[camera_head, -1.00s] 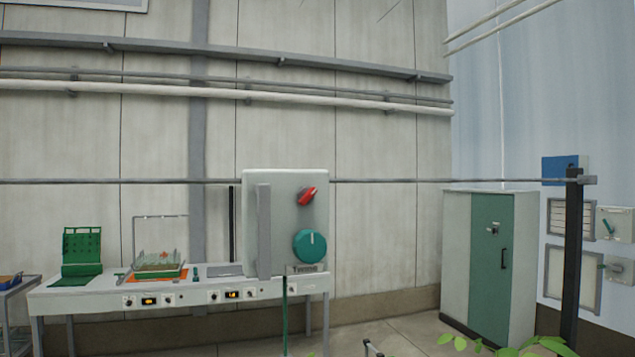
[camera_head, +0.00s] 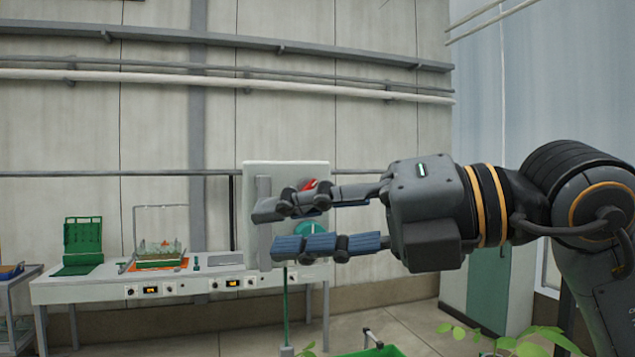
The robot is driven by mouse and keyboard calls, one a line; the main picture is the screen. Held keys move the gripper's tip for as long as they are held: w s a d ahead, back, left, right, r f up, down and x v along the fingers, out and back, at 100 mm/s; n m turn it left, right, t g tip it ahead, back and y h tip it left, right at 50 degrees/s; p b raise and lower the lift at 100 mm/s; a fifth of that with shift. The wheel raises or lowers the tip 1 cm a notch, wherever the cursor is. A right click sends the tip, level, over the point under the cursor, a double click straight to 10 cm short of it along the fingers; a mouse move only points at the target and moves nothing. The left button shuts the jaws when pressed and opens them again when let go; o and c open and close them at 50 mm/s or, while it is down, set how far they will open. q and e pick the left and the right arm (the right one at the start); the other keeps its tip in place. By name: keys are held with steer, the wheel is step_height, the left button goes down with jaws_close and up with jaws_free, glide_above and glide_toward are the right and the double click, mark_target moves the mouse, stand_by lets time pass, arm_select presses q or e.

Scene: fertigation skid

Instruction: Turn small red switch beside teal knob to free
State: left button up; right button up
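The small red switch (camera_head: 311,184) is on the upper part of a pale grey panel (camera_head: 300,168) at the back wall. It is mostly hidden behind the upper finger of my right gripper. The teal knob (camera_head: 306,229) is below it on the same panel, seen partly between the fingers. My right gripper (camera_head: 272,230) comes in from the right with its fingers pointing left, spread apart and empty, in front of the panel in this view. I cannot tell how far it is from the panel, or which way the switch points now. My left gripper is not in view.
A white bench (camera_head: 95,290) with small displays and knobs runs left from the panel. A green stand (camera_head: 82,245) and a clear tray (camera_head: 158,252) are on it. A grey-green cabinet (camera_head: 487,290) stands behind my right arm. Leaves (camera_head: 520,345) and a green container (camera_head: 385,351) are at the bottom.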

mark_target(311, 187)
steer(key=w+d+r+m+t+h, duration=0.2)
steer(key=d+r+m+t+h, duration=0.3)
steer(key=d+r+t+h, duration=0.3)
steer(key=shift+m+y, duration=0.3)
steer(key=p+x, duration=0.2)
steer(key=x, duration=0.2)
steer(key=f+p+x, duration=0.1)
steer(key=p+x, duration=0.1)
steer(key=x, duration=0.2)
steer(key=d+p+x, duration=0.1)
steer(key=p+x, duration=0.1)
steer(key=x, duration=0.3)
steer(key=shift+w+f, duration=0.15)
steer(key=shift+f, duration=0.05)
jaws_close()
